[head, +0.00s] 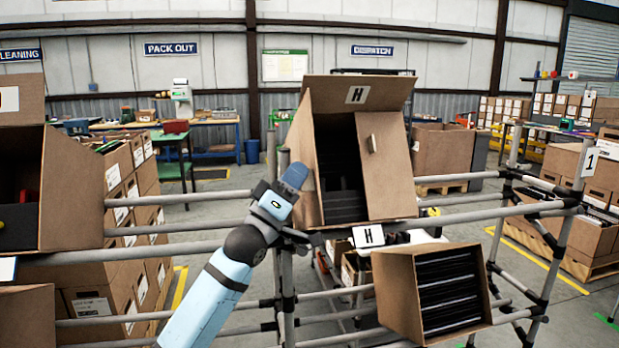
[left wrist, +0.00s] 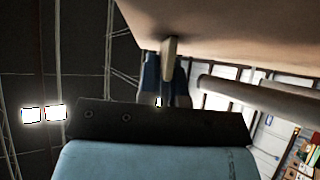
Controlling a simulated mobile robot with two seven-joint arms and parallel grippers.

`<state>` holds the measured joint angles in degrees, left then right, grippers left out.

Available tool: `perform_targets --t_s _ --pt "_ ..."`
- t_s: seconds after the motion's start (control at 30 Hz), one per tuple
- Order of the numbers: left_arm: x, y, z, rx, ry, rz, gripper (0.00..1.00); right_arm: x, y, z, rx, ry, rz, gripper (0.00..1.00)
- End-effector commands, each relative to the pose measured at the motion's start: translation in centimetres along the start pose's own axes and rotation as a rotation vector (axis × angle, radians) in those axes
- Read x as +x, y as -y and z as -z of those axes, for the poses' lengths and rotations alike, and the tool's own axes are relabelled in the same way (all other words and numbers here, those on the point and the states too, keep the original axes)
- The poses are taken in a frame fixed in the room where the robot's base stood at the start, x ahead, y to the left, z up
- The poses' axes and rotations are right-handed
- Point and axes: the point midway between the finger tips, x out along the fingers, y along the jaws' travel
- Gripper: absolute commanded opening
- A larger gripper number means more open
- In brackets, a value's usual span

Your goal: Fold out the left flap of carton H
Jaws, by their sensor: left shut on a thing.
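Carton H (head: 341,200) stands tilted on the rack, its opening facing me and dark inside. Its top flap (head: 385,92), with an H label (head: 356,95), stands up. Its right flap (head: 392,185) lies across the right part of the opening and has a small tab (head: 372,143). The left flap (head: 306,150) appears swung out to the left. My left gripper (head: 296,173) is at its outer edge. In the left wrist view, my left gripper (left wrist: 165,88) is shut on a tan tab (left wrist: 170,48) against the cardboard. My right gripper is not in view.
An H sign (head: 368,236) sits on the rail below. A lower carton (head: 397,290) with dark dividers stands at lower right. Another open carton (head: 80,190) is at the left. Grey rack rails (head: 180,199) run across near my arm.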

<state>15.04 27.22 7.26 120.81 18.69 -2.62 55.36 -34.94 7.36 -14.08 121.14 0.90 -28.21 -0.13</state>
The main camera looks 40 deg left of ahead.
Motion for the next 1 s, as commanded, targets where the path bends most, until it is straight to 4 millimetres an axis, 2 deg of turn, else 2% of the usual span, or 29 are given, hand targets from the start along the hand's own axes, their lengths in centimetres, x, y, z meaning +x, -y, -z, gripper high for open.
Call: perform_targets --t_s 0.4,0.9,1.0 --pt "-1.1 0.8 1.3 -0.128 0.001 -0.107 0.00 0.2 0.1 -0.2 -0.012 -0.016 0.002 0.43" --pt "-1.2 0.8 1.4 -0.144 0.000 -0.119 0.00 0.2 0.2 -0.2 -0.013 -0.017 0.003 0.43" --pt "-1.2 0.8 1.4 -0.144 0.000 -0.119 0.24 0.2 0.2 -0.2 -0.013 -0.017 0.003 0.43"
